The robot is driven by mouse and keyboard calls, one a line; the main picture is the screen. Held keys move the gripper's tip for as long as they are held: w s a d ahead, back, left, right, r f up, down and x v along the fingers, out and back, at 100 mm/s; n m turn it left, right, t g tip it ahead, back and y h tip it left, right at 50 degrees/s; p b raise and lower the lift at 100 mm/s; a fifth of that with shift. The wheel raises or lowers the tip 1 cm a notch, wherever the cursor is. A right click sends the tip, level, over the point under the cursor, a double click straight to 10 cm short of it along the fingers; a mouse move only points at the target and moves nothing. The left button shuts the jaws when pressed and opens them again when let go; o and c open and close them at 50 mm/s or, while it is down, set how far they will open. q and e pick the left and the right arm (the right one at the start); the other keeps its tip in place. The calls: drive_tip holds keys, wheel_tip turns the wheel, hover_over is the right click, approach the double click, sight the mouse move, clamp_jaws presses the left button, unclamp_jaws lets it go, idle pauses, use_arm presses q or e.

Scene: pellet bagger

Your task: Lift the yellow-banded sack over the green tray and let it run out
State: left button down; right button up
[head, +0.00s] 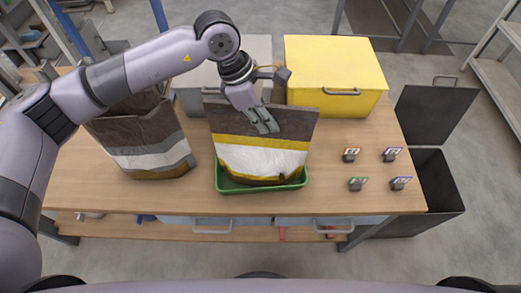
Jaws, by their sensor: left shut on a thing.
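The yellow-banded sack (245,158) is brown at the top with a yellow band above a white area. It is upright at the green tray (224,188), its lower edge within the tray's outline; I cannot tell whether it touches the tray floor. My left gripper (264,122) is shut on the sack's upper part, fingers pointing down over its front face. The sack's mouth and any contents are hidden. My right gripper is not in view.
Another brown sack (148,140) with a grey-white band stands left of the tray. Behind are a yellow box (335,70) and a grey box (190,85). Several small tagged blocks (350,155) sit on the table at right. A dark open bin (432,180) stands beyond the table's right edge.

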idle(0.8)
use_arm(q)
drive_tip(key=shift+r+p, duration=0.5)
drive_tip(key=shift+p, duration=0.45)
wheel_tip(320, 180, up, 6)
drive_tip(key=b, duration=0.3)
drive_tip(key=shift+w+r, duration=0.1)
drive_tip(key=shift+r, duration=0.05)
wheel_tip(320, 180, up, 14)
drive_tip(key=b, duration=0.1)
drive_tip(key=shift+r, duration=0.15)
idle(4.7)
